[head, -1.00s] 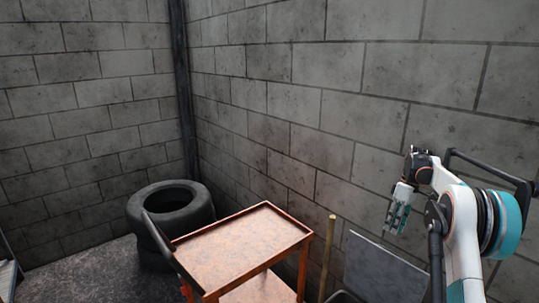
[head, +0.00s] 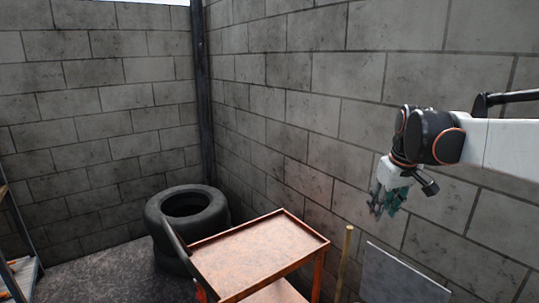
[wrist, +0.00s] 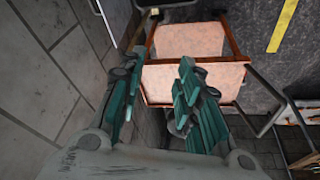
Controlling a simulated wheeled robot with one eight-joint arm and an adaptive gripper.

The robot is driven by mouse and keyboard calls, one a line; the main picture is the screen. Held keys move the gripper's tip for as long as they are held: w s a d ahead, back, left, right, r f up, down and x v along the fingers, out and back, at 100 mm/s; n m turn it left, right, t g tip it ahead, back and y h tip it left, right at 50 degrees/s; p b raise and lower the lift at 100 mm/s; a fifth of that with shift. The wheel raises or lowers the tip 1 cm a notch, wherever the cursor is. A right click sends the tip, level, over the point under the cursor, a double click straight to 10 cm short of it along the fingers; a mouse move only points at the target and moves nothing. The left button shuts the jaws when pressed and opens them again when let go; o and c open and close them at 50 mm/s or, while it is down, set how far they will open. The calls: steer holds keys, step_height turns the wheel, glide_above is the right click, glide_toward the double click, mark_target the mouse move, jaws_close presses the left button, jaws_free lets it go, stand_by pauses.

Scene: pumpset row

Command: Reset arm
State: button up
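My gripper (head: 384,205) hangs at the end of my white arm on the right of the head view, in front of the block wall and pointing down. In the wrist view my gripper (wrist: 157,95) shows two green fingers set apart, with nothing between them. It is open and empty. The orange-brown cart (wrist: 190,40) lies below and beyond the fingers in the wrist view. In the head view the gripper is to the right of the cart (head: 255,255) and higher than it.
Stacked tyres (head: 187,213) stand in the corner. A wooden pole (head: 344,262) and a grey panel (head: 395,275) lean by the right wall. A shelf (head: 18,270) stands at the left edge. The cart top is bare. A yellow stripe (wrist: 283,25) marks the floor.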

steer(key=s+a+m+t, duration=0.25)
steer(key=s+a, duration=0.45)
steer(key=s, duration=0.7)
steer(key=s+a+f+t, duration=0.1)
steer(key=s+f, duration=0.8)
steer(key=s, duration=0.2)
steer(key=shift+s+a+b, duration=0.25)
steer(key=shift+s+b, duration=0.05)
steer(key=shift+s, duration=0.1)
steer(key=shift+s+f+m, duration=0.1)
steer(key=shift+m, duration=0.15)
